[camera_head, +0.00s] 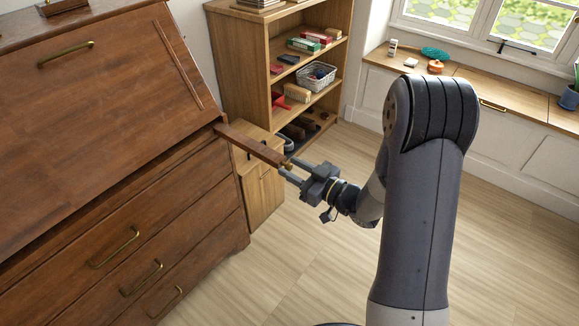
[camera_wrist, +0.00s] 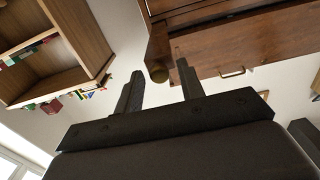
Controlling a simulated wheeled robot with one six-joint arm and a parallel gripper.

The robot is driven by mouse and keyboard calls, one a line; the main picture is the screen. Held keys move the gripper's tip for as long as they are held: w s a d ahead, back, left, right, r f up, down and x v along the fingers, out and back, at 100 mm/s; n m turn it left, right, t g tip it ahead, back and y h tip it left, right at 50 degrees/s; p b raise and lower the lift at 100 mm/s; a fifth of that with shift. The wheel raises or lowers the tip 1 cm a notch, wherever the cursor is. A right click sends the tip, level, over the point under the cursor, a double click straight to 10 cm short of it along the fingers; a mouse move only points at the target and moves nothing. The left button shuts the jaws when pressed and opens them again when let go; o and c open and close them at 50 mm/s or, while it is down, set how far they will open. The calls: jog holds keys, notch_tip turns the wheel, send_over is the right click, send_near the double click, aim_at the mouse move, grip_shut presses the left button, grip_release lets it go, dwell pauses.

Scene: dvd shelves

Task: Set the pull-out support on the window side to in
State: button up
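The pull-out support (camera_head: 250,144) is a brown wooden bar that sticks out from the right-hand, window-side end of the wooden desk (camera_head: 110,120). A small brass knob (camera_head: 289,165) is on its outer end. My gripper (camera_head: 283,167) is at that end, with its fingers pointing toward the desk. In the wrist view, the knob (camera_wrist: 158,75) lies between the two fingertips (camera_wrist: 160,70), with a gap on each side. The fingers are apart and I see no grip on the knob. The support bar also shows behind the knob in the wrist view (camera_wrist: 158,48).
The desk's slanted front is closed above several drawers with brass handles (camera_head: 117,248). A wooden bookshelf (camera_head: 238,65) with boxes and a basket (camera_head: 316,76) stands behind. A window bench (camera_head: 470,92) runs along the right. The floor (camera_head: 300,270) in front of the desk is clear.

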jog(key=shift+x, duration=0.8)
jog(key=shift+c, duration=0.3)
grip_shut()
